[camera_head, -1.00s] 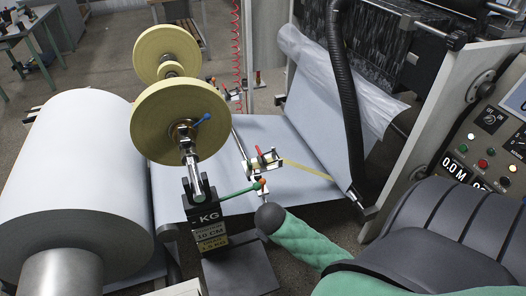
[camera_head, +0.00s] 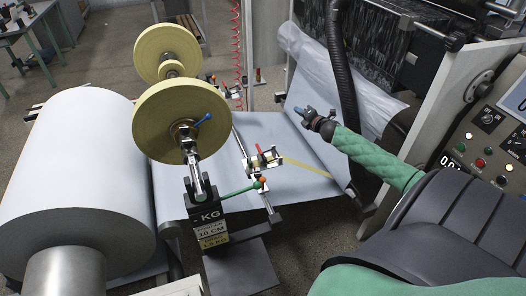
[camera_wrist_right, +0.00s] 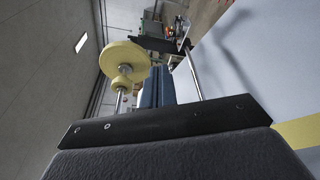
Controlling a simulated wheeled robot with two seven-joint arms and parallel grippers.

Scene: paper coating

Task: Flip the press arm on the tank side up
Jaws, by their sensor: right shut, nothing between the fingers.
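The near press unit (camera_head: 262,158), a small metal clamp with a red tip, sits on a thin rod across the grey-white paper web (camera_head: 222,128). A second, similar unit (camera_head: 232,90) is at the rod's far end. I cannot tell for sure which press arm is the tank-side one. My right gripper (camera_head: 302,115) is shut and empty. It is above the web, to the right of both units and touching neither. In the right wrist view its blue-grey fingers (camera_wrist_right: 157,90) point toward a far press unit (camera_wrist_right: 180,42). My left gripper is not in view.
Two yellow tape rolls (camera_head: 180,120) stand left of the rod. A big paper roll (camera_head: 80,160) fills the left. A black hose (camera_head: 342,75) hangs close to my right gripper. A green lever (camera_head: 240,190) with an orange knob sticks out near the KG weight (camera_head: 210,217).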

